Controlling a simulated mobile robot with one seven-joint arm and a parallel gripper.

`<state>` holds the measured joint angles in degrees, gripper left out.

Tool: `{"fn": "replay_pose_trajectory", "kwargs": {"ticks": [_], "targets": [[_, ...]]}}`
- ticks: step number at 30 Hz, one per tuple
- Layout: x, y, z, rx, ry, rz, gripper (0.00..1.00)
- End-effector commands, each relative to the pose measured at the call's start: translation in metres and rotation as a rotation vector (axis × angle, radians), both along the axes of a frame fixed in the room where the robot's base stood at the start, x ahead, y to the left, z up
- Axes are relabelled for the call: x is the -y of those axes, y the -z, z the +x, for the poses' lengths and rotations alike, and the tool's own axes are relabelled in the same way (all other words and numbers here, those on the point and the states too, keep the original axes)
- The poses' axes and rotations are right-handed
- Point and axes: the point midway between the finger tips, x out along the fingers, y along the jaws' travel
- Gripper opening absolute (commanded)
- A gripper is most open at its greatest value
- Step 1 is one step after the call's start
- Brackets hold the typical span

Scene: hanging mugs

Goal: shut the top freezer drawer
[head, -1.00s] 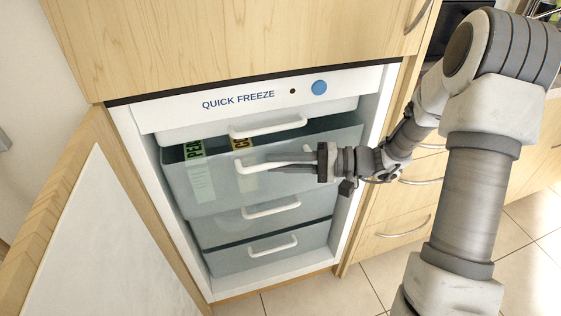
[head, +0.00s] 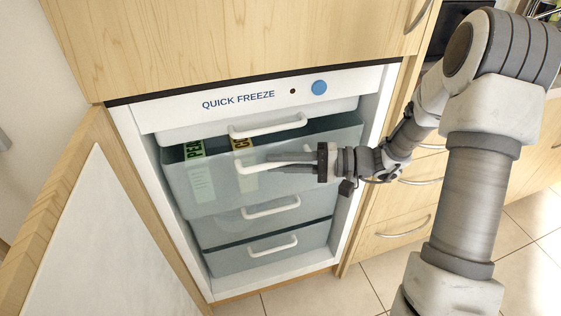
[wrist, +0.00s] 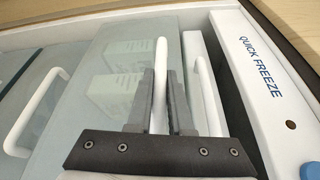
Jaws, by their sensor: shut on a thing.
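The pulled-out freezer drawer (head: 275,185) is translucent grey-blue and stands forward of the drawers below it. Its white bar handle (head: 247,167) is at the middle of its front. My gripper (head: 268,164) reaches in from the right and is shut on this handle. In the wrist view, the two dark fingers (wrist: 162,100) lie on either side of the white handle (wrist: 160,70). Two labelled packages, one green (head: 196,150) and one yellow-brown (head: 243,146), show in the drawer. The fingers hide part of the handle.
Above it is a white front with its own handle (head: 268,128), under the QUICK FREEZE panel (head: 230,104). Two lower drawers (head: 270,215) (head: 272,247) sit further in. The open cabinet door (head: 110,240) stands at the left. Wooden drawers (head: 400,225) are at the right.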

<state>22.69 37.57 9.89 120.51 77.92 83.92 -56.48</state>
Motion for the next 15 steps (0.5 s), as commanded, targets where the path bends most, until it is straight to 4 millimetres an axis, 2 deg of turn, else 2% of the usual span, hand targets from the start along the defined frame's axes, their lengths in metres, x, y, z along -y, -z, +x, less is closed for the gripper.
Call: {"fn": "replay_pose_trajectory", "kwargs": {"ticks": [5, 15], "targets": [[-0.001, 0.000, 0.004, 0.001, 0.000, 0.000, 0.00], [-0.010, 0.001, 0.039, 0.003, 0.001, -0.003, 0.00]]}}
